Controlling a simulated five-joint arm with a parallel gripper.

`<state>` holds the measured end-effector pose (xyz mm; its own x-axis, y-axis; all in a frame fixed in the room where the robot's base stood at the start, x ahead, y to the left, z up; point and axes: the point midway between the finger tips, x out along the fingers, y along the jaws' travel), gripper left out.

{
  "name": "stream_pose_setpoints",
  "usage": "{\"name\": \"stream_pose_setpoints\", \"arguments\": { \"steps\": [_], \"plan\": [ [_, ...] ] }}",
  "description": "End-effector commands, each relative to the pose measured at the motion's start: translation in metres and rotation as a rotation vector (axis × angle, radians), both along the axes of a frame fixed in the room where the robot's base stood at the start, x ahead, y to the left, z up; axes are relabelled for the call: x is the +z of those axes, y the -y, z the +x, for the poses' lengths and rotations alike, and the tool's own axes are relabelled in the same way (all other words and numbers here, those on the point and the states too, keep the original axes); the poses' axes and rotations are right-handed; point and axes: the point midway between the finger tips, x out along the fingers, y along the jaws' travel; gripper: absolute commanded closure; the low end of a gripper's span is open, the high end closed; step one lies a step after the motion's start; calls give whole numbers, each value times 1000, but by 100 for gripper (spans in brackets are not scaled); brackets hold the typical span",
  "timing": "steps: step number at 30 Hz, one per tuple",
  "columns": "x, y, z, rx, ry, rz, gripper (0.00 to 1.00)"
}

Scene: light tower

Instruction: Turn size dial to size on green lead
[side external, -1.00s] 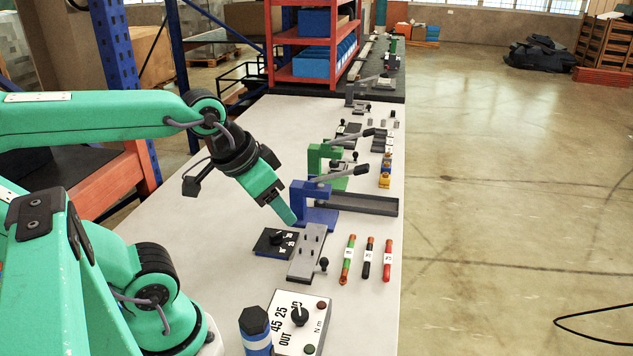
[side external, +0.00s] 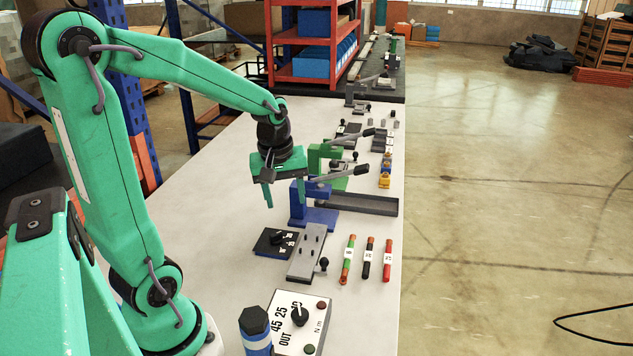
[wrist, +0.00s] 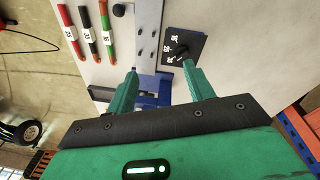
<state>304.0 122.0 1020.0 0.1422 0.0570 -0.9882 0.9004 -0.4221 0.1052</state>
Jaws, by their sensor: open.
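The size dial is a black knob on a black square panel with white markings (side external: 266,248), on the table left of the grey plate. The dial also shows in the wrist view (wrist: 197,42). The green lead (side external: 347,262), with orange-brown ends and a white label, lies right of the plate; it also shows in the wrist view (wrist: 105,14). Its label and the dial's setting are too small to read surely. My gripper (side external: 283,201) is open and empty, pointing down above the table, behind the dial and apart from it. Its spread fingers also show in the wrist view (wrist: 160,90).
A black lead (side external: 367,264) and a red lead (side external: 387,266) lie beside the green one. A blue lever press (side external: 318,215) stands close to my gripper, with a green one behind. The grey plate (side external: 304,262) carries short pegs. A torque box (side external: 318,305) stands in front.

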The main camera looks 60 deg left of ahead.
Motion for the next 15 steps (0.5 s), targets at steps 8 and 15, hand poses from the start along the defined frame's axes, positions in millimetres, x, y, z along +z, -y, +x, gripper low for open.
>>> {"name": "stream_pose_setpoints", "arguments": {
  "steps": [8,15],
  "plan": [
    [-45,-47,6,346,-87,-66,47],
    [-66,-68,5,503,-122,-91,47]
  ]
}}
